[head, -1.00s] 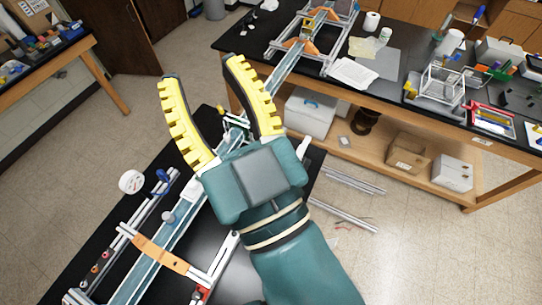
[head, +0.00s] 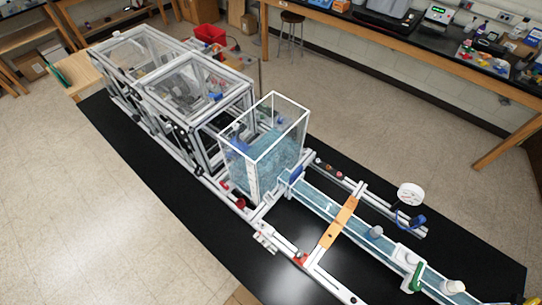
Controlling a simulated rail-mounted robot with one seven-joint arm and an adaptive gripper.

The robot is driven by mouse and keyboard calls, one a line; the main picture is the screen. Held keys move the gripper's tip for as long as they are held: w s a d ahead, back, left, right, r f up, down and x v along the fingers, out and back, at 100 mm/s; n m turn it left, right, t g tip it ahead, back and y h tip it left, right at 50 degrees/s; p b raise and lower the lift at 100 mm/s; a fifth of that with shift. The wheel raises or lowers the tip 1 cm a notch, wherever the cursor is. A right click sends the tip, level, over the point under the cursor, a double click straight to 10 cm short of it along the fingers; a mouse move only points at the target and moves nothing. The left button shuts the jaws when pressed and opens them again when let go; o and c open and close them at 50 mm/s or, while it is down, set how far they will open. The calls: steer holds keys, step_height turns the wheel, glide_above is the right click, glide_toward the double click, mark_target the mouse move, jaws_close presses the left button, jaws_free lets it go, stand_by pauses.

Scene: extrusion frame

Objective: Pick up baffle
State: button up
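My gripper is not in view in the head view now. I cannot tell for sure which part is the baffle. A long narrow flume channel (head: 320,204) of clear walls and bluish water runs from the tank toward the lower right. A green piece (head: 413,279) stands at the channel near its lower right end, beside a white block (head: 402,254). A grey cylinder (head: 375,232) and a white cylinder (head: 452,287) stand at the channel too. An orange crosspiece (head: 339,222) spans the channel.
A clear water tank (head: 267,150) and an aluminium extrusion frame (head: 160,75) stand on the black table (head: 165,195). A white round disc (head: 410,194) and a blue clamp (head: 410,220) lie right of the channel. Open floor (head: 70,210) is at left.

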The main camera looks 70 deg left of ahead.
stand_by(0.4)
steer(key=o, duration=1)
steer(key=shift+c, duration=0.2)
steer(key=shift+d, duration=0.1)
